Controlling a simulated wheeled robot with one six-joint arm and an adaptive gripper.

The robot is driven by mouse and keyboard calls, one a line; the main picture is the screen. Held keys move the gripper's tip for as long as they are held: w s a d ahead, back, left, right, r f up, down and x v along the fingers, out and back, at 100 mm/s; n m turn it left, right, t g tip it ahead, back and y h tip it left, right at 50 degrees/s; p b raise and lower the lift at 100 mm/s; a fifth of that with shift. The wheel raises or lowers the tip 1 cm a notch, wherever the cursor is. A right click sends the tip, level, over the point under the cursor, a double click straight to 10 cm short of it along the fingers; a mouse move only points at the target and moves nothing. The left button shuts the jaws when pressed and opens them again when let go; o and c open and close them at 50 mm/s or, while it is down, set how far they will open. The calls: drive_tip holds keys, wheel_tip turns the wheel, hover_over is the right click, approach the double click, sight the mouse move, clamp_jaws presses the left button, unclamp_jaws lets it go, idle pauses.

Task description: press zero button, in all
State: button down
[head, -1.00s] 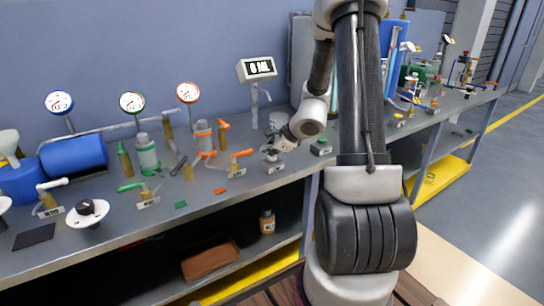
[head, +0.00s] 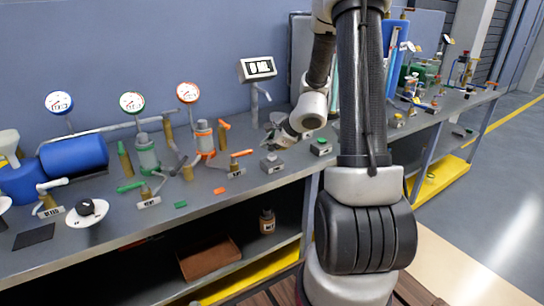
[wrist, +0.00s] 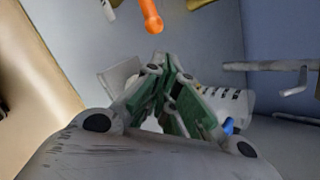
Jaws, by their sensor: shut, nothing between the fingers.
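A small grey button box (head: 272,163) with a label on its front stands near the bench's front edge in the head view. A white display (head: 258,68) on a post behind reads what looks like "0 ML". My gripper (head: 272,143) is shut and empty, above and slightly behind the grey box, apart from it. In the wrist view, the green-padded fingers (wrist: 168,78) come together. A pale grey block (wrist: 120,76), perhaps the button box, shows beside them.
The bench (head: 235,198) holds several gauges, valves and cylinders to the left, including an orange-handled valve (head: 238,162) close to the grey box. More fittings stand to the right beyond my arm. A shelf below holds a brown tray (head: 210,258) and a bottle (head: 267,222).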

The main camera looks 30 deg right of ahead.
sight(269, 157)
drive_tip(key=shift+r, duration=2.5)
drive_tip(key=shift+a, duration=0.2)
drive_tip(key=s+a+r+n+g+y, duration=0.1)
drive_tip(key=s+a+n+g, duration=0.2)
drive_tip(key=s+n, duration=0.4)
drive_tip(key=s+a+r+n+g+y, duration=0.1)
drive_tip(key=s+a+n+g, duration=0.1)
drive_tip(key=s+n, duration=0.45)
drive_tip(key=s+r+n+h, duration=0.4)
drive_tip(key=s+r+n, duration=0.6)
drive_tip(key=s, duration=0.7)
drive_tip(key=shift+a+r+n, duration=0.35)
drive_tip(key=shift+a+r, duration=0.05)
drive_tip(key=shift+r, duration=0.65)
